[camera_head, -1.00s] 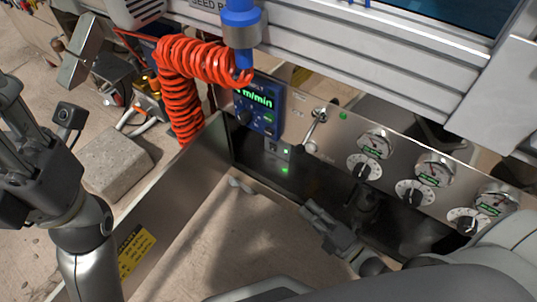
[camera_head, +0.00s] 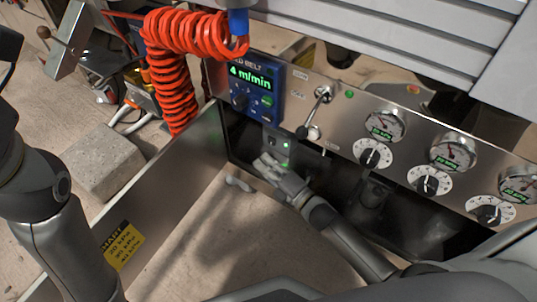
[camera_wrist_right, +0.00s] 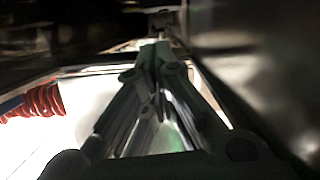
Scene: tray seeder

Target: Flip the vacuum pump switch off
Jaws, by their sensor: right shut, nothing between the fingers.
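A metal toggle lever with a dark ball end (camera_head: 302,132) is on the steel control panel, tilted down-left, with a lit green lamp (camera_head: 349,94) to its right. A small grey box (camera_head: 277,143) with green lights hangs below the display.
A blue display (camera_head: 250,83) reads 4 m/min. Several dials and gauges (camera_head: 373,154) line the panel to the right. A red coiled hose (camera_head: 172,80) hangs at the left. A metal side plate (camera_head: 160,190) bounds the space left of my right gripper.

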